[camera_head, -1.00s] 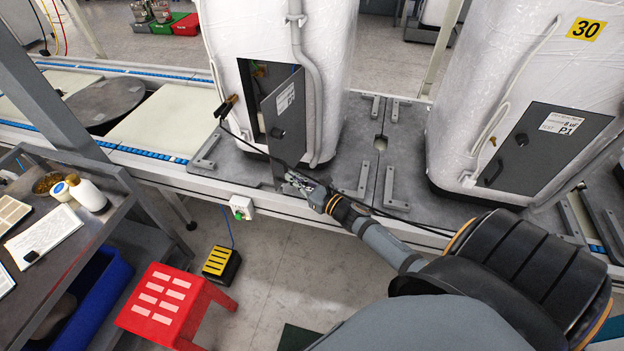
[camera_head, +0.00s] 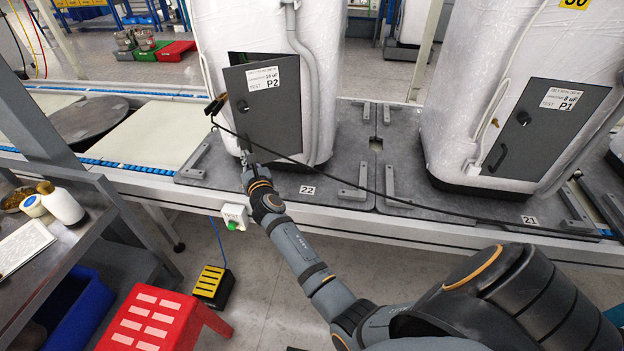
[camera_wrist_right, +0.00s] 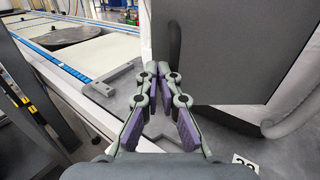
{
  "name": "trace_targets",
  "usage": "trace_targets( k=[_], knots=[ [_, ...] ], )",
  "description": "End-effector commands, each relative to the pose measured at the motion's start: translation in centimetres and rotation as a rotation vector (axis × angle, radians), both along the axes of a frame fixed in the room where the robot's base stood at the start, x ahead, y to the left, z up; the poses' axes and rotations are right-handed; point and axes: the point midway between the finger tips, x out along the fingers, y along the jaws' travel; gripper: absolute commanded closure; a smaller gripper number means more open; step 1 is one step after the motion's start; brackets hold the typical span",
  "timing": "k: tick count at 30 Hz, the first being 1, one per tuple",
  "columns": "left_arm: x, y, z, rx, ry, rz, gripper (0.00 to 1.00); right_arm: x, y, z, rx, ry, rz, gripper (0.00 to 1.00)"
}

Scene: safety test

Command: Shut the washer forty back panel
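The dark grey back panel marked P2 (camera_head: 275,115) is on the left white-wrapped washer (camera_head: 245,30). My right gripper (camera_head: 247,158) is at the panel's lower left corner. In the right wrist view its fingertips (camera_wrist_right: 157,70) are together, with nothing seen between them, beside the panel's dark handle (camera_wrist_right: 175,40). Contact with the panel is unclear. My left gripper is out of view. No number forty shows on the washer.
A black cable (camera_head: 340,180) runs from a clip at the opening across the panel to the right. A second washer with shut panel P1 (camera_head: 545,130) stands right. Metal brackets (camera_head: 352,192) rise from the plate. A red stool (camera_head: 160,320) and a cart stand at lower left.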

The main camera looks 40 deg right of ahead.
Motion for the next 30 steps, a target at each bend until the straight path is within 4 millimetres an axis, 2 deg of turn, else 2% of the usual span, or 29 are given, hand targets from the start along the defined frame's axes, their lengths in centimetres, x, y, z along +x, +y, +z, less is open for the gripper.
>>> trace_targets(
  k=[1,4,13,24,30],
  knots=[
    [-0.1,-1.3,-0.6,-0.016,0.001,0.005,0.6,0.9,-0.3,-0.4,-0.004,0.006,-0.01,1.0],
    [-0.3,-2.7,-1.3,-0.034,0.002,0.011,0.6,2.8,-0.4,-0.5,-0.005,0.007,-0.011,1.0],
    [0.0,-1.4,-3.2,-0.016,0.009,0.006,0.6,7.7,-1.2,-0.6,-0.004,0.006,-0.01,1.0],
    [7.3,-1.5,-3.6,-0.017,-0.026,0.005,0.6,10.5,-2.2,-0.8,-0.002,0.006,-0.098,1.0],
    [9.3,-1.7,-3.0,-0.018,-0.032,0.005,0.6,11.0,-2.4,-0.5,-0.001,0.006,-0.132,1.0]
  ],
)
